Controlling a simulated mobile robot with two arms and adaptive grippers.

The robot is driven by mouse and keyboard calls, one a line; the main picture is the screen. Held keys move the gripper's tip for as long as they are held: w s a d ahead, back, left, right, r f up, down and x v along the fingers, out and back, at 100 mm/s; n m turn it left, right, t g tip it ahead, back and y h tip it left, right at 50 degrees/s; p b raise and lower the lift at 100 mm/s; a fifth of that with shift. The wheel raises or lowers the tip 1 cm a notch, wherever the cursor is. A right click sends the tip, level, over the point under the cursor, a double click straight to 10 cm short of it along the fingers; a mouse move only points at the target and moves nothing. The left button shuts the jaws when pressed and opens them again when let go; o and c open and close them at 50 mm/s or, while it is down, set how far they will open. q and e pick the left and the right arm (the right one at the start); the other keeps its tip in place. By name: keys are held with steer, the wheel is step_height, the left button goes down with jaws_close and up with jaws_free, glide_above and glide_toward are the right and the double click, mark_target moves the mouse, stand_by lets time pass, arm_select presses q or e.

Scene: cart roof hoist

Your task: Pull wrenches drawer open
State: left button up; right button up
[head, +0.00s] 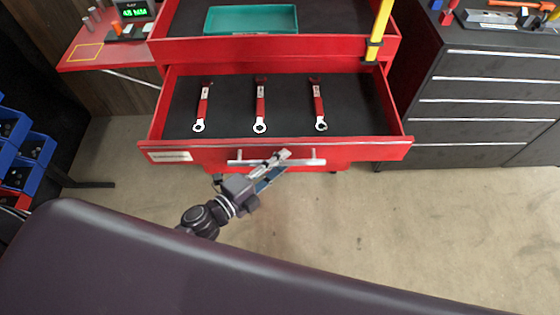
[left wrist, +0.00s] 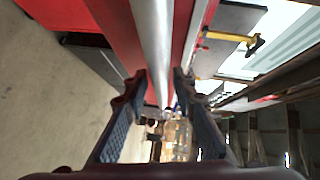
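The wrenches drawer (head: 180,143) of the red cart stands pulled out, with three red-handled wrenches on its dark liner: left (head: 203,105), middle (head: 260,105) and right (head: 318,105). Its silver bar handle (head: 308,162) runs along the front and shows in the left wrist view (left wrist: 152,40). My left gripper (head: 282,163) is at the handle's middle, reaching in at a slant. In the left wrist view its fingers (left wrist: 158,82) are apart, one on each side of the bar. Contact with the bar is unclear. My right gripper is not in view.
A teal tray (head: 208,30) sits in the cart section above, beside a yellow post (head: 380,25). A dark cabinet (head: 480,110) stands at right and blue bins (head: 30,148) at left. Floor in front of the drawer is clear on the right.

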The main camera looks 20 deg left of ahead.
arm_select(q)
steer(key=shift+s, duration=0.1)
steer(key=v, duration=1.2)
stand_by(0.4)
steer(key=s+a+f+n+g+y, duration=0.2)
steer(key=a+f+n, duration=0.15)
steer(key=f, duration=0.65)
steer(key=s+a+f+n+g+y, duration=0.1)
steer(key=s+a+f+n+y, duration=0.3)
steer(key=f, duration=0.6)
steer(key=s+f+n+g+y, duration=0.15)
steer(key=f+n, duration=0.35)
steer(key=f, duration=0.5)
steer(key=s+f+n+g, duration=0.2)
steer(key=s+f+g, duration=0.1)
steer(key=s+f, duration=0.2)
steer(key=s+f+n+g, duration=0.2)
steer(key=s+f, duration=0.3)
steer(key=s, duration=0.4)
steer(key=s+d+f+n+g, duration=0.1)
steer(key=s+f+n+g, duration=0.2)
steer(key=s+f, duration=0.2)
steer(key=shift+s+d+f+n+g+y, duration=0.1)
steer(key=shift+s+f+n+g+y, duration=0.1)
steer(key=shift+s, duration=0.3)
steer(key=shift+s+f+n+g+y, duration=0.1)
steer(key=shift+s+f+g+y, duration=0.1)
steer(key=shift+s, duration=0.25)
stand_by(0.5)
